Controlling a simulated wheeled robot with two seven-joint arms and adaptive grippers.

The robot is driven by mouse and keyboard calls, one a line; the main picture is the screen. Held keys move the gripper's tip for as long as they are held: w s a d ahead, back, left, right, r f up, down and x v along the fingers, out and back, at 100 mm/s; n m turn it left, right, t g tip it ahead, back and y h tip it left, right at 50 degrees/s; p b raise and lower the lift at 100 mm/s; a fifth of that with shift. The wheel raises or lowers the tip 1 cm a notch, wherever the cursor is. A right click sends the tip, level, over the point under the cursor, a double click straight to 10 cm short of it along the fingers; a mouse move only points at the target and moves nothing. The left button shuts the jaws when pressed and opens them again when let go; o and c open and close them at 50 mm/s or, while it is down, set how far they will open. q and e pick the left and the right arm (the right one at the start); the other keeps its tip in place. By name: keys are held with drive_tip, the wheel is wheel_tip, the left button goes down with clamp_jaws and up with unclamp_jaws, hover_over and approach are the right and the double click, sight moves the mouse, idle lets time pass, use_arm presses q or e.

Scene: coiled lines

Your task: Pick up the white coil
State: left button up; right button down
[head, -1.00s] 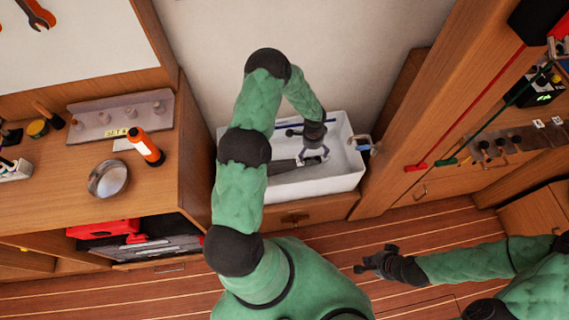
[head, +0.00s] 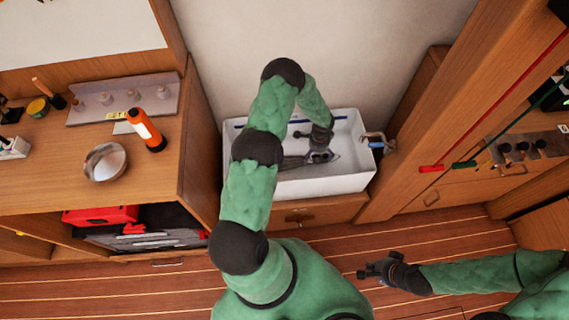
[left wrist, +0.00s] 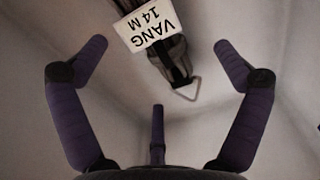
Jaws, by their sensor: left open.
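A bundled line with a white tag (left wrist: 150,27) reading "VANG 14 M" lies in a white basin (head: 350,183). In the left wrist view the bundle (left wrist: 178,62) looks dark with paler strands and ends in a thin pale loop. I cannot tell from its colour whether it is the white coil. In the head view a greyish part (head: 293,162) shows left of my left gripper (head: 320,157). That gripper is open over the basin. In the wrist view its spread fingers (left wrist: 160,45) stand either side of the bundle, apart from it. My right gripper (head: 376,271) is over the floor; its opening is unclear.
A metal clamp (head: 378,142) sits at the basin's right edge. A wooden post rises at right.

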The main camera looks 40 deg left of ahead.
sight(317, 159)
use_arm(q)
drive_tip(key=f, duration=0.1)
drive_tip(key=f+b, duration=0.1)
drive_tip(key=f, duration=0.1)
drive_tip(key=f+b, duration=0.1)
drive_tip(key=shift+d+f, duration=0.25)
drive_tip(key=shift+d, duration=0.05)
drive_tip(key=shift+c, duration=0.6)
drive_tip(key=shift+r, duration=0.1)
drive_tip(key=c, duration=1.6)
